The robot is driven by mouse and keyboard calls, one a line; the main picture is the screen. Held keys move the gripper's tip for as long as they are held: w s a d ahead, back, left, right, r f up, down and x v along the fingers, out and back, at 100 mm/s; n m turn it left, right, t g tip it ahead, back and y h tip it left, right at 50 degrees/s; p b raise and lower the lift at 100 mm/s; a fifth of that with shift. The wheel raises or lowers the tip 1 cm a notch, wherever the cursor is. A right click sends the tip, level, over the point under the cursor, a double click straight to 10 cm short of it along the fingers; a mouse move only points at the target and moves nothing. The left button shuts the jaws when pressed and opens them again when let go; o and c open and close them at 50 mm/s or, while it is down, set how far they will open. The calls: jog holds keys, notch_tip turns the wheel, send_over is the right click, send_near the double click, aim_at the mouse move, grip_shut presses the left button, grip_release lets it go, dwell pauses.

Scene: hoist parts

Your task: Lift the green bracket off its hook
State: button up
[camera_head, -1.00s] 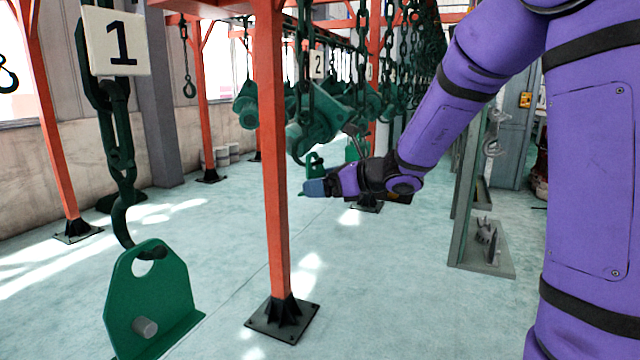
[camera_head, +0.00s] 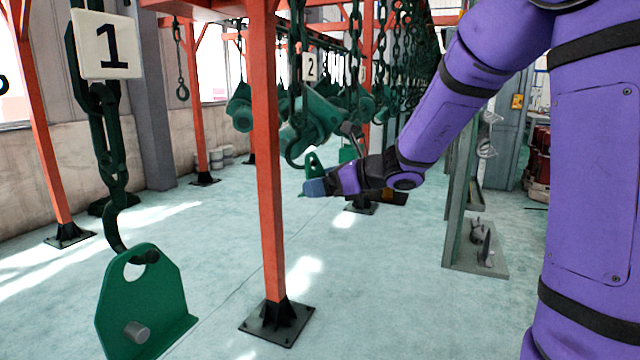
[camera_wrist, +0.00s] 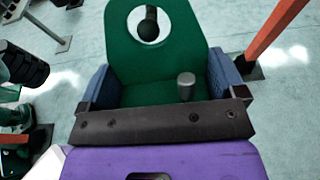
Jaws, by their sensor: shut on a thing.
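A green bracket (camera_wrist: 155,60) with a round hole and a grey pin stands between the blue finger pads of my gripper (camera_wrist: 165,85) in the wrist view. The pads press on its two sides. A dark hook end (camera_wrist: 150,22) shows in the hole; whether it bears on the rim I cannot tell. In the head view my gripper (camera_head: 316,187) is low beside the hook under the number 2 sign (camera_head: 310,67), and the top of the held bracket (camera_head: 313,161) shows just above the fingers. Its lower part is hidden.
Another green bracket (camera_head: 145,300) hangs on the hook (camera_head: 118,225) under the number 1 sign (camera_head: 105,45). An orange post (camera_head: 264,160) stands left of my gripper. Several chains and green hoist parts (camera_head: 312,118) hang close above it. Open floor (camera_head: 380,290) lies in front.

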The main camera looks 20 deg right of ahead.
jog(key=shift+s+d+r, duration=0.2)
jog(key=shift+d, duration=0.1)
dwell(0.4)
jog(key=shift+v, duration=0.95)
jog(key=shift+s, duration=0.1)
jog(key=s+d+f, duration=0.2)
jog(key=s+d, duration=0.5)
jog(key=shift+s+d, duration=0.35)
dwell(0.6)
